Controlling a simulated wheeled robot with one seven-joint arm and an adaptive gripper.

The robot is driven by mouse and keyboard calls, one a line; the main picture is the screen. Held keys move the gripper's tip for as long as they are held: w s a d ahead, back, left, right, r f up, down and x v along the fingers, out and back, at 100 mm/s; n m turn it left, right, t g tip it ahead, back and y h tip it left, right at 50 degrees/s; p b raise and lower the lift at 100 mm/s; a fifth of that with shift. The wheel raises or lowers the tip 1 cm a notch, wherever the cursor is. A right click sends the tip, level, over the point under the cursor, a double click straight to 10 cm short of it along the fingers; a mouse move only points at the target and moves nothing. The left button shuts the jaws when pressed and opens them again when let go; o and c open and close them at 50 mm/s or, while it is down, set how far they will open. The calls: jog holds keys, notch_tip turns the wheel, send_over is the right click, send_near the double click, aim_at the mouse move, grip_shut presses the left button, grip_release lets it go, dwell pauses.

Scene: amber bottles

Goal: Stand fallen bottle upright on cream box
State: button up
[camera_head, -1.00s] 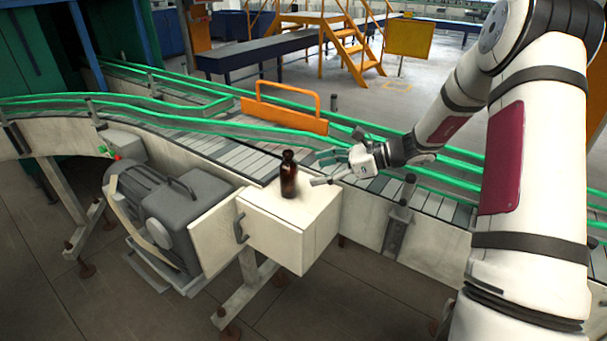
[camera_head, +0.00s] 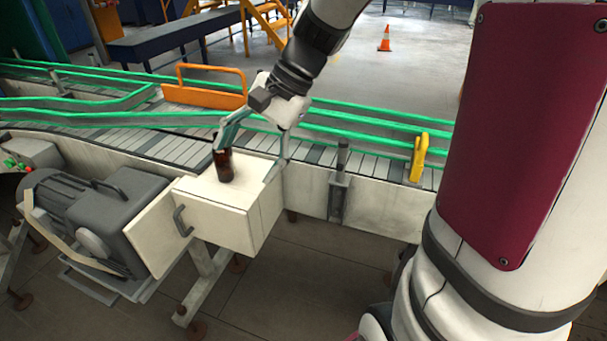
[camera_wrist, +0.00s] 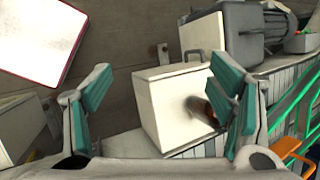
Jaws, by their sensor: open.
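The amber bottle (camera_head: 224,165) stands upright on top of the cream box (camera_head: 218,215), near its back left part. In the wrist view the bottle (camera_wrist: 211,112) is partly hidden by the finger at the right, and its lower part looks blurred. The cream box (camera_wrist: 168,112) lies between the fingers in that view. My gripper (camera_head: 246,163) is open over the box, fingers pointing down. One finger is at the bottle's upper part and covers some of it; I cannot tell if they touch. The other finger is over the box's right side. Nothing is between the fingertips (camera_wrist: 163,85).
A conveyor (camera_head: 315,153) with green rails runs behind the box. An orange bar guard (camera_head: 205,96) and a yellow bracket (camera_head: 418,157) stand along it. A grey motor (camera_head: 98,215) sits left of the box. The floor in front is clear.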

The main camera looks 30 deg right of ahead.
jog(key=s+r+n+t+h, duration=0.1)
jog(key=s+r+n+h, duration=0.1)
jog(key=s+n, duration=0.4)
jog(key=s+d+r+n+t+h, duration=0.1)
jog(key=s+r+n+t+h, duration=0.1)
jog(key=s, duration=0.7)
jog(key=r+n+h, duration=0.1)
jog(key=n+h, duration=0.1)
jog(key=n, duration=0.1)
jog(key=shift+s+r+n+t, duration=0.25)
jog(key=shift+s+n+t, duration=0.05)
jog(key=shift+s+n, duration=0.1)
